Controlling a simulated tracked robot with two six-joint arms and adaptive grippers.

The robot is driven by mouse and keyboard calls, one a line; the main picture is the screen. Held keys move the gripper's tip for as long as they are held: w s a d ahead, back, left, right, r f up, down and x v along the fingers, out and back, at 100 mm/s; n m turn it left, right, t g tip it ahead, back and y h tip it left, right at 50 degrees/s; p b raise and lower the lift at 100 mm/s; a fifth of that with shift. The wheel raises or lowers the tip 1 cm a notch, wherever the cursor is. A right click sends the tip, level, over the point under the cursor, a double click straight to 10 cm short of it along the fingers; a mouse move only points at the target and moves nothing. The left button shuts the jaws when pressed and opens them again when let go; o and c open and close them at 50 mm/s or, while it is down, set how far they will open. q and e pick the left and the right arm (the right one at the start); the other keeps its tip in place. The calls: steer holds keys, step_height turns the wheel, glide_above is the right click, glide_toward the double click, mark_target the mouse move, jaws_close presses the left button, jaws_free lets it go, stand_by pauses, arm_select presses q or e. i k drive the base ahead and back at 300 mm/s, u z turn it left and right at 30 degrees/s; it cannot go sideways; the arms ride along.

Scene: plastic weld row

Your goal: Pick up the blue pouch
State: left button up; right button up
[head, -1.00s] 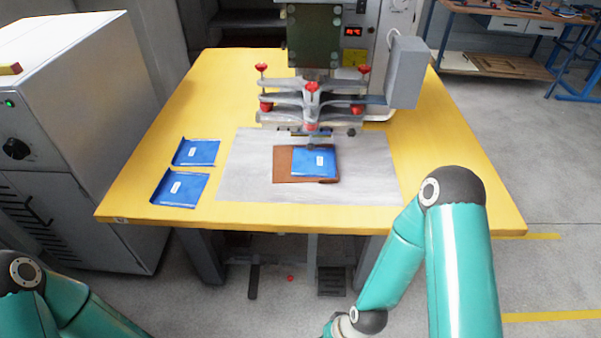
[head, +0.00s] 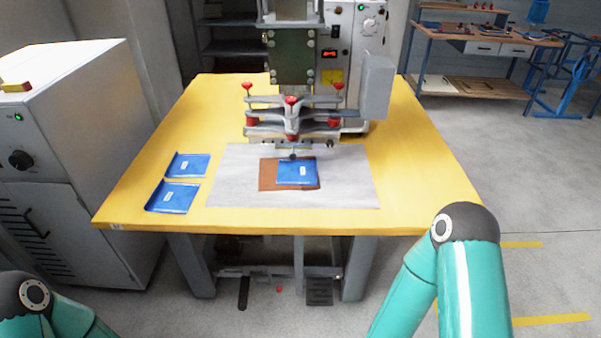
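A blue pouch (head: 297,173) with a small white label lies on a brown sheet (head: 268,176) on the grey plate in the middle of the yellow table, just in front of the press head. Two more blue pouches lie at the table's left: one farther back (head: 188,165) and one nearer (head: 173,197), each with a white label. Parts of my two teal arms show at the lower left and lower right, in front of the table. Neither gripper is in view.
The welding press (head: 292,110) with red knobs stands over the back of the grey plate (head: 350,190). A grey cabinet (head: 75,140) stands left of the yellow table (head: 420,175). A workbench (head: 490,45) is at the back right. The table's right side is clear.

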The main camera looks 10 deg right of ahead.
mark_target(300, 172)
steer(key=z, duration=0.05)
steer(key=i, duration=0.9)
steer(key=u, duration=0.1)
